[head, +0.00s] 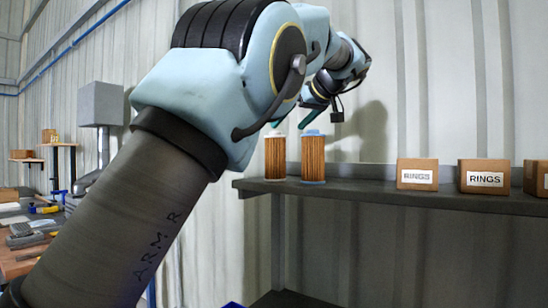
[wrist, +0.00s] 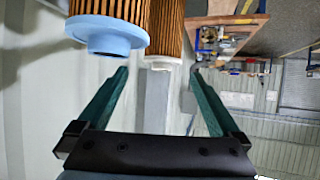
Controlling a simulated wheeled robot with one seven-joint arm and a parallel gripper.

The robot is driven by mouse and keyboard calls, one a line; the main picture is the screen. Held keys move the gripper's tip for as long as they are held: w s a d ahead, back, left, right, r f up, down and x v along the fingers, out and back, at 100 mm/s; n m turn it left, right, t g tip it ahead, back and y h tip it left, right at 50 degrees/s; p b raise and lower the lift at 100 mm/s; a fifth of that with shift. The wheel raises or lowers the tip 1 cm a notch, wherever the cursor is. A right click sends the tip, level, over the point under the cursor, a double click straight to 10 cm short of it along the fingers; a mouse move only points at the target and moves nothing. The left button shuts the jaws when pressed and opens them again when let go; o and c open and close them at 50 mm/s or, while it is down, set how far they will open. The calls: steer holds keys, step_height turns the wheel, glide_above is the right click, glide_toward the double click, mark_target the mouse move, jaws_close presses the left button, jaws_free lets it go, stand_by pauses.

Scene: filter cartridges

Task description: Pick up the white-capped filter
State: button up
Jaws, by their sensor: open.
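The white-capped filter (head: 275,157), with an orange-brown pleated body, stands upright at the left end of the dark shelf. A similar filter with a light blue cap (head: 314,157) stands just to its right. My gripper (head: 292,120) is open and empty, a little above the caps; my arm partly hides it. The wrist view is upside down: the white cap (wrist: 162,63) shows between the teal fingertips (wrist: 159,73), apart from them. The blue-capped filter (wrist: 108,32) is nearer the camera at the left and partly covers the white-capped one.
The shelf (head: 350,189) runs along a ribbed metal wall. Cardboard boxes labelled RINGS (head: 417,174) (head: 487,177) stand to the right, with bare shelf between them and the filters. A cluttered workbench (head: 30,240) is at the far left.

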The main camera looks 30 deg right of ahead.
mark_target(278, 134)
steer(key=shift+a+p+x, duration=0.1)
steer(key=shift+p+x, duration=0.5)
steer(key=shift+x, duration=0.95)
steer(key=shift+a+p+x, duration=0.15)
steer(key=shift+p+x, duration=0.4)
steer(key=shift+x, duration=1)
steer(key=shift+r, duration=0.1)
steer(key=shift+c, duration=0.2)
jaws_close()
